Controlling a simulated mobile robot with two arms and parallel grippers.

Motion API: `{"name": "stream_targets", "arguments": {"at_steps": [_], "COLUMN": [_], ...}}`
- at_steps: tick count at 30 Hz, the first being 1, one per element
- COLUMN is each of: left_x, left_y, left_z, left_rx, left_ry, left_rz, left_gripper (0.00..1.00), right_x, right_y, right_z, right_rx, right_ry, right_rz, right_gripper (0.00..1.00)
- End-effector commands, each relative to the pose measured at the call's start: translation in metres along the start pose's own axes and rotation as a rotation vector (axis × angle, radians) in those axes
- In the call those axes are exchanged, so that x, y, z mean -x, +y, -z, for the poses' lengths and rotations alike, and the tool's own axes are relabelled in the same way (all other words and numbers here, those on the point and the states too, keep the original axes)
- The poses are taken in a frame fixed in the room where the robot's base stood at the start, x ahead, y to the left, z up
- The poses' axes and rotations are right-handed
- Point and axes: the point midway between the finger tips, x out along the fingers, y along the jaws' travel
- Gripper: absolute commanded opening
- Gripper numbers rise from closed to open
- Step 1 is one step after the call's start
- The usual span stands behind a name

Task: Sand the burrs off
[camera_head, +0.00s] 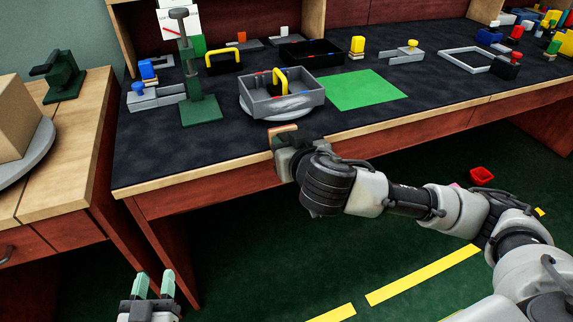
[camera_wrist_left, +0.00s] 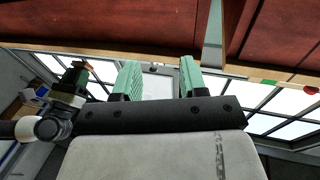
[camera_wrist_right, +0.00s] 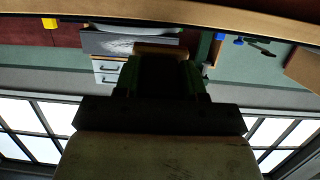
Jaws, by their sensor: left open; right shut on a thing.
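A grey open box (camera_head: 282,103) with a yellow handle (camera_head: 280,80) sits on a round grey plate (camera_head: 275,114) on the dark bench mat. Small red marks show on the box; I cannot tell whether these are the burrs. My right gripper (camera_head: 286,146) is at the bench's front edge, just in front of the box and apart from it. It is shut on a tan-topped block (camera_head: 284,130), which also shows in the right wrist view (camera_wrist_right: 160,48), mostly dark there. My left gripper (camera_head: 154,287) is open and empty, low in front of the bench; its green fingers show apart in the left wrist view (camera_wrist_left: 157,82).
A green stand (camera_head: 200,108) is left of the box, a green sheet (camera_head: 366,89) right of it. A black tray (camera_head: 312,52) and clamps (camera_head: 157,97) lie around. A side table (camera_head: 66,140) holds a cardboard box (camera_head: 18,115).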

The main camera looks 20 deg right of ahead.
Motion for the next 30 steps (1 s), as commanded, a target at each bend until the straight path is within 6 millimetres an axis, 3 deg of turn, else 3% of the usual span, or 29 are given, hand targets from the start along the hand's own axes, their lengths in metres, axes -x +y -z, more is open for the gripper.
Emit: {"name": "stream_targets", "arguments": {"at_steps": [1,6,10,17,30], "left_x": [0.003,0.021,0.033,0.039,0.041], "left_y": [0.001,0.003,0.004,0.004,0.005], "left_z": [0.018,0.092,0.123,0.139,0.142], "left_rx": [0.001,0.006,0.008,0.009,0.011], "left_ry": [0.094,0.324,0.418,0.461,0.505], "left_rz": [-0.003,-0.007,-0.008,-0.009,-0.011], "left_gripper": [0.43,0.43,0.43,0.43,0.43], "right_x": [-0.006,-0.009,-0.008,-0.014,-0.056], "right_y": [-0.001,-0.002,-0.003,-0.003,-0.004], "right_z": [-0.011,-0.003,0.001,0.008,0.019], "right_rx": [0.0,0.003,0.003,0.004,0.003], "right_ry": [0.063,0.213,0.265,0.284,0.282], "right_rz": [0.007,0.021,0.025,0.024,0.024], "right_gripper": [0.21,0.21,0.21,0.21,0.21]}}
